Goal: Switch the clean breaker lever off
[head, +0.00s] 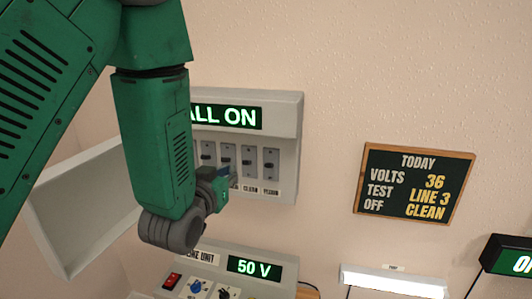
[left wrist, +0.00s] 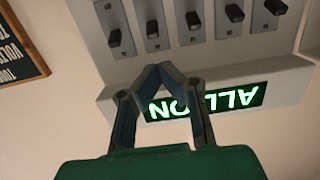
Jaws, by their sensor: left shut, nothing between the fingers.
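The breaker panel (head: 297,130) is a pale wall box with a green "ALL ON" display (head: 228,116) and a row of dark levers. The clean breaker lever (head: 248,160) is second from the right, above a "CLEAN" label (head: 250,188). In the left wrist view the panel is upside down, and this lever (left wrist: 153,29) is second from the left. My left gripper (head: 232,180) is shut and empty in front of the panel's lower part. Its fingertips (left wrist: 162,68) appear near the lever row; contact cannot be told. My arm hides the panel's left part.
A line unit (head: 200,258) with a "50 V" display, switches and knobs is below. A dark board (head: 414,184) reads volts 36, test line 3, off clean. A white lit bar (head: 393,281) and another display (head: 510,258) are at lower right. The wall between is clear.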

